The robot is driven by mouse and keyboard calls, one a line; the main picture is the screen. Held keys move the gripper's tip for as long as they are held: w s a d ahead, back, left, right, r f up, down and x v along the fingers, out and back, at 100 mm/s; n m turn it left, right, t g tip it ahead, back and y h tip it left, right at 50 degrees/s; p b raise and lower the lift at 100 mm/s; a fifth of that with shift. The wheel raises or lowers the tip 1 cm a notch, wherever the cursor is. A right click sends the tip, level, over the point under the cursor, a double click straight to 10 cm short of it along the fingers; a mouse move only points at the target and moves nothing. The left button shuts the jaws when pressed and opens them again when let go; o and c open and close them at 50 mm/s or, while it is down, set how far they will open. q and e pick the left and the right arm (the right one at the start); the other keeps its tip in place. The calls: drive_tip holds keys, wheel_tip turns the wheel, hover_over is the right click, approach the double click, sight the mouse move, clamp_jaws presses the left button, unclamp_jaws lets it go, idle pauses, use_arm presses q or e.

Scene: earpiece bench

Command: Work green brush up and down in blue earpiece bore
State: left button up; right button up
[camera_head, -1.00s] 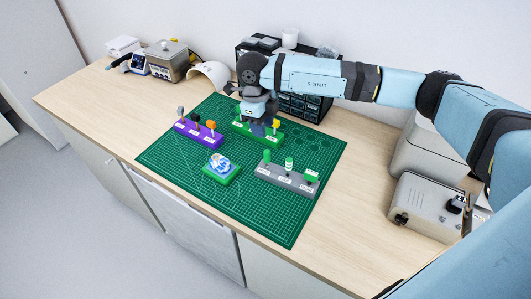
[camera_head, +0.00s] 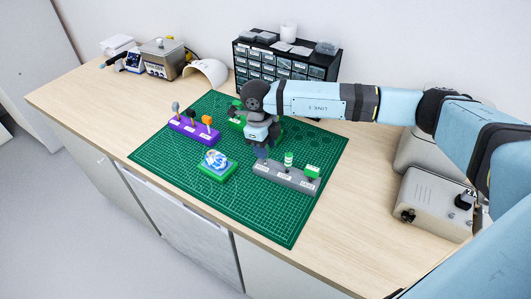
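The blue-and-white earpiece (camera_head: 216,159) sits in a small green holder (camera_head: 214,174) on the mat. A grey rack (camera_head: 292,179) to its right holds green-topped tools: a green-and-white one (camera_head: 289,158) in the middle and a green one (camera_head: 312,171) at the right end. My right gripper (camera_head: 262,153) points down over the left end of this rack. It hides the left-hand green tool there, and its fingers are too small to tell open from shut. I cannot tell which green tool is the brush. The bore is too small to make out. My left gripper is out of view.
A purple rack (camera_head: 194,132) with grey, black and orange tools stands at left. A green rack (camera_head: 236,123) stands behind, partly hidden by my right arm. The black drawer cabinet (camera_head: 262,65) is at the back. The front of the green cutting mat (camera_head: 250,215) is clear.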

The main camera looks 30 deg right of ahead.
drive_tip(key=shift+c, duration=0.3)
clamp_jaws()
drive_tip(key=shift+r+p, duration=0.7)
drive_tip(key=shift+r, duration=0.9)
drive_tip(key=shift+r+p, duration=1.15)
drive_tip(key=shift+r, duration=1.3)
